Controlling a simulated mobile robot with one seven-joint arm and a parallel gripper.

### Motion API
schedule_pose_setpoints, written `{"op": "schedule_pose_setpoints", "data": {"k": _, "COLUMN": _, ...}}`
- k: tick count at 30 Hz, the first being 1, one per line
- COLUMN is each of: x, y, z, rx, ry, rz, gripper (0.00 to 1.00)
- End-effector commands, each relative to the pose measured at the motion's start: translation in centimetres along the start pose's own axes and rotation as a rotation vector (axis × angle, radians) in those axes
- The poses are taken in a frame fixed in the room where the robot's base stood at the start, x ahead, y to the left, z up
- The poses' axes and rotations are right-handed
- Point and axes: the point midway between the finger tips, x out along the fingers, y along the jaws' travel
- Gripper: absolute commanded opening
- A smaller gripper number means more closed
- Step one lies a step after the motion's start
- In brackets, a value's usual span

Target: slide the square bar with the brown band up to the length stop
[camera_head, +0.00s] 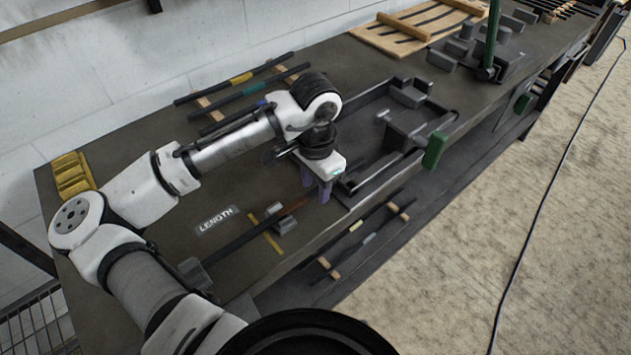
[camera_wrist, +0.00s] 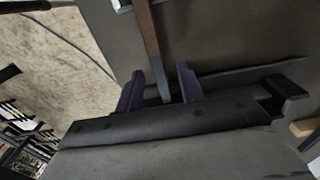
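The square bar is dark grey with a brown band (camera_head: 294,206) near its right end. It lies across the bench by the white LENGTH label (camera_head: 216,220). A grey block (camera_head: 194,272), seemingly the length stop, stands at the bar's left end; my arm is close by and I cannot tell whether they touch. My gripper (camera_head: 317,192) is low over the bar's right end. In the wrist view the brown band (camera_wrist: 148,35) runs into a grey end between my gripper's purple fingers (camera_wrist: 160,88). Gaps show on both sides, so the fingers are open around the bar.
A grey guide block (camera_head: 283,220) and a yellow strip (camera_head: 266,235) are at the bar's middle. A dark fixture (camera_head: 400,130) with a green pad (camera_head: 435,150) stands right of my gripper. Racked bars with yellow (camera_head: 241,78) and blue bands lie behind my arm.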

Motion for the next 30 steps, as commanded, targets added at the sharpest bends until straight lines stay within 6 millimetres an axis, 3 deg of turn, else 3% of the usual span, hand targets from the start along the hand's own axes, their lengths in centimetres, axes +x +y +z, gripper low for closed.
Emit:
{"op": "schedule_pose_setpoints", "data": {"k": 3, "x": 0.0, "y": 0.0, "z": 0.0, "rx": 0.0, "ry": 0.0, "rz": 0.0, "gripper": 0.38}}
{"op": "schedule_pose_setpoints", "data": {"k": 12, "x": 0.0, "y": 0.0, "z": 0.0, "rx": 0.0, "ry": 0.0, "rz": 0.0, "gripper": 0.0}}
{"op": "schedule_pose_setpoints", "data": {"k": 23, "x": -0.1, "y": 0.0, "z": 0.1, "rx": -0.001, "ry": 0.0, "rz": 0.0, "gripper": 0.0}}
{"op": "schedule_pose_setpoints", "data": {"k": 30, "x": 0.0, "y": -0.1, "z": 1.2, "rx": -0.002, "ry": -0.006, "rz": 0.001, "gripper": 0.0}}
